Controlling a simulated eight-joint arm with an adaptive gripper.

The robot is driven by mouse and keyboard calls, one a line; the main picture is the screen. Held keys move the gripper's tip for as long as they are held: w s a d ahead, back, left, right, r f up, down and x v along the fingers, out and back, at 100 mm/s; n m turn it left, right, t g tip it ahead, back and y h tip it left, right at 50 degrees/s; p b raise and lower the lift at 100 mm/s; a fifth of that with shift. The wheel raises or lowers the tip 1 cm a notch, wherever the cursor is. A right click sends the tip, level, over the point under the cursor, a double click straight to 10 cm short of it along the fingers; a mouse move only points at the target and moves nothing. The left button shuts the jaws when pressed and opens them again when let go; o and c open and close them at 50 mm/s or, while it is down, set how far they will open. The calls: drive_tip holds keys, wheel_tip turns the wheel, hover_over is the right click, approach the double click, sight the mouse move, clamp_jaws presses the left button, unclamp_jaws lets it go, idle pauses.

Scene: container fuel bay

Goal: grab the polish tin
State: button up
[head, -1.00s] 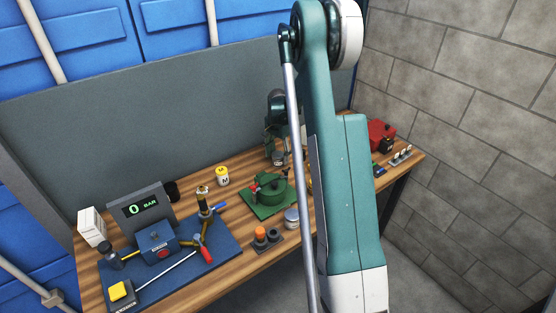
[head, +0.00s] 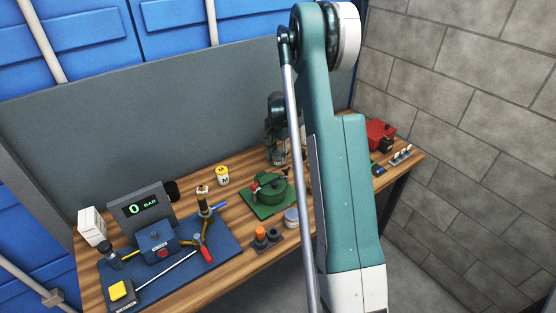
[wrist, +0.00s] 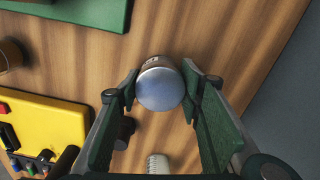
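In the wrist view, a round tin (wrist: 160,88) with a pale blue-silver lid and a dark brown side stands on the wooden bench; I take it as the polish tin. My gripper (wrist: 160,75) has its two green fingers open on either side of the tin, with only narrow gaps at most; I see no clear grip. In the head view my gripper (head: 279,150) is partly behind my arm near the back panel, and the tin between its fingers is hidden. Another silver-lidded tin (head: 291,217) stands right of the green mat; I cannot tell if it is a different one.
In the wrist view, a yellow case (wrist: 45,125) with small parts lies left, and a pale ribbed object (wrist: 158,164) sits below the tin. A green mat (wrist: 75,10) is at the top left. In the head view, a blue mat (head: 215,245) with tools lies left.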

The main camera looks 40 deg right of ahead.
sight(278, 153)
drive_tip(key=shift+r, duration=0.1)
drive_tip(key=shift+r, duration=4.9)
